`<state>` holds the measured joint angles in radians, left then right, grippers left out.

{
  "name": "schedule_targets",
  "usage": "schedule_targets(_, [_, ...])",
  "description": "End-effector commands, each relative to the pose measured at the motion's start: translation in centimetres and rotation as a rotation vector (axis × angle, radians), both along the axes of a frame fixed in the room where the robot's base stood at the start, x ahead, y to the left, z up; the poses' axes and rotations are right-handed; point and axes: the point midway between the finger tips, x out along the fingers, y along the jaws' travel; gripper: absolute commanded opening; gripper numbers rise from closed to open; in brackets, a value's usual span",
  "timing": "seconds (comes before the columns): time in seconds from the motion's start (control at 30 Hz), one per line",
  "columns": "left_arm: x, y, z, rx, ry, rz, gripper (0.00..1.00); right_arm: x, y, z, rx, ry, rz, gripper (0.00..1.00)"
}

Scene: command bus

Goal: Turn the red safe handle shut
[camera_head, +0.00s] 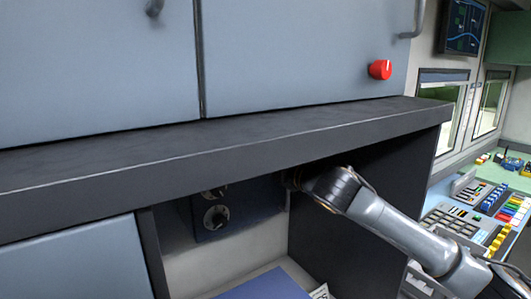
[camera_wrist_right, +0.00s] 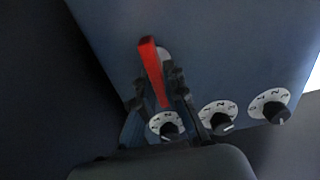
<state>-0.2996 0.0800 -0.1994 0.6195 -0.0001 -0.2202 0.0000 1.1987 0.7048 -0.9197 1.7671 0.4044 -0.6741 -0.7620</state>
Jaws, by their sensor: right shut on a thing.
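The red safe handle (camera_wrist_right: 150,65) is a long bar on the front of the dark blue safe (camera_wrist_right: 225,50) in the right wrist view. It stands nearly upright in that picture, its top leaning a little left. My right gripper (camera_wrist_right: 157,85) is shut on the handle, with one dark finger on each side. Several black dials with white number rings sit below and right of the handle. In the head view the safe (camera_head: 250,205) is under the dark counter. My right arm reaches it from the right; the handle and gripper fingers are hidden there. My left gripper is not in view.
The dark counter (camera_head: 220,147) overhangs the safe, and a dark side panel (camera_head: 375,215) stands to its right. Blue-grey cabinets (camera_head: 290,50) with a red knob (camera_head: 380,70) are above. A blue flat-topped object (camera_head: 265,287) is below. A console (camera_head: 480,215) stands at right.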

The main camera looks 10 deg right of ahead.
Motion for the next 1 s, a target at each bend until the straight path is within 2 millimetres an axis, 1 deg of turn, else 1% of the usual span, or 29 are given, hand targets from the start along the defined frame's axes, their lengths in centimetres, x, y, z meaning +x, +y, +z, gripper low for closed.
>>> schedule_targets(0.13, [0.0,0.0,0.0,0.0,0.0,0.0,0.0,0.0,0.0,0.1,-0.001,-0.002,-0.001,0.0])
schedule_targets(0.17, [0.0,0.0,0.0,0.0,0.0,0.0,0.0,0.0,0.0,0.0,-0.001,-0.002,-0.001,0.17])
schedule_targets(0.2, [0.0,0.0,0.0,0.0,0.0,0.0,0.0,0.0,0.0,0.0,-0.001,-0.001,-0.001,0.25])
schedule_targets(0.23, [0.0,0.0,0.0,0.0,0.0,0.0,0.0,0.0,0.0,0.0,-0.001,-0.001,-0.001,0.31])
schedule_targets(0.27, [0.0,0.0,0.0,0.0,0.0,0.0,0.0,0.0,0.0,0.0,-0.001,-0.001,-0.001,0.34])
schedule_targets(0.53, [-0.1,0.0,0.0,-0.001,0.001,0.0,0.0,0.0,0.0,0.0,0.0,0.0,-0.001,0.34])
schedule_targets(0.67, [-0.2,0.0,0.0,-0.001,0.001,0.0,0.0,-0.6,-0.3,0.0,0.0,0.0,-0.001,0.34])
schedule_targets(0.77, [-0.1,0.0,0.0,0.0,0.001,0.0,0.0,-1.9,-0.9,-0.1,-0.001,0.002,-0.001,0.34])
schedule_targets(1.0, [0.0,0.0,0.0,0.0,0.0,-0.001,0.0,-6.6,-2.8,-0.1,-0.002,0.0,-0.002,0.34])
